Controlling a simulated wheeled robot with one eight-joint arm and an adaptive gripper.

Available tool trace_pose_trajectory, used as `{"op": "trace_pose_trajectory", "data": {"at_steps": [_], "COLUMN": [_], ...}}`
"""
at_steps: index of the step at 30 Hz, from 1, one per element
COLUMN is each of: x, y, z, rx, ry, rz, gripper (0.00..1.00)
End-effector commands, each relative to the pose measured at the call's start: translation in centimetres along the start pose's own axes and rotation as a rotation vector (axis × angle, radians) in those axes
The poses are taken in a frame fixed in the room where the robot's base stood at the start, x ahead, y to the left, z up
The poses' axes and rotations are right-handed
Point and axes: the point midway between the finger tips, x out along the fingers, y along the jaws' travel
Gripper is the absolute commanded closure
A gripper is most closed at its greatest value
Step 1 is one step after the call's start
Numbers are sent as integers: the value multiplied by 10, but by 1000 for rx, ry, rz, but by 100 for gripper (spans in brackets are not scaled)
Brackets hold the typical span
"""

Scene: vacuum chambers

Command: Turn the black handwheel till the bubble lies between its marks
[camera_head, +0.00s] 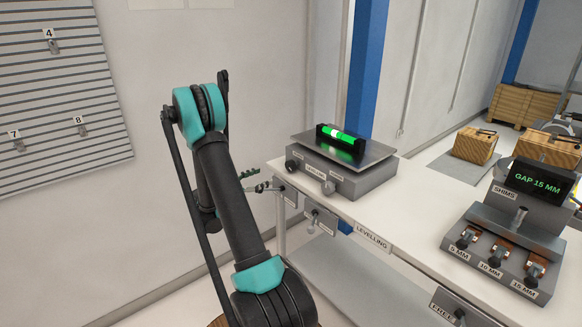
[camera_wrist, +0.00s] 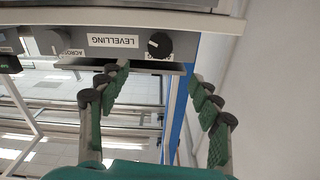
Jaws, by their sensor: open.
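The black handwheel (camera_head: 291,166) sits on the left end of the grey levelling unit's front; in the wrist view the black handwheel (camera_wrist: 159,45) bears a white mark. The levelling unit (camera_head: 352,182) carries a tilted plate (camera_head: 375,155) with a black spirit level (camera_head: 358,146) on it. Its vial (camera_head: 343,136) glows green with a pale bubble (camera_head: 333,132); its place against the marks is too small to tell. My gripper (camera_head: 254,181) is open and empty, short of the handwheel. In the wrist view my gripper's (camera_wrist: 160,80) fingers are spread, with the handwheel beyond the gap.
A grey knob (camera_head: 328,187) is beside the handwheel; the wrist view shows this grey knob (camera_wrist: 52,42) too. Hanging tags and fittings (camera_head: 318,218) line the table's edge (camera_head: 372,237). A shims stand (camera_head: 515,240) reads "GAP 15 MM" at right. A blue post (camera_head: 367,60) rises behind the levelling unit.

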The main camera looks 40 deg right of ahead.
Motion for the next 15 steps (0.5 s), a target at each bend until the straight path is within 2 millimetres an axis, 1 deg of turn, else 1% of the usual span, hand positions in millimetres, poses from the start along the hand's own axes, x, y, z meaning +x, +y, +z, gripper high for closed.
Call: {"op": "trace_pose_trajectory", "data": {"at_steps": [1, 15], "x": [10, 102], "y": [1, 1], "z": [0, 0], "rx": [0, -2], "ry": [0, -2], "rz": [4, 3], "gripper": [36, 36]}}
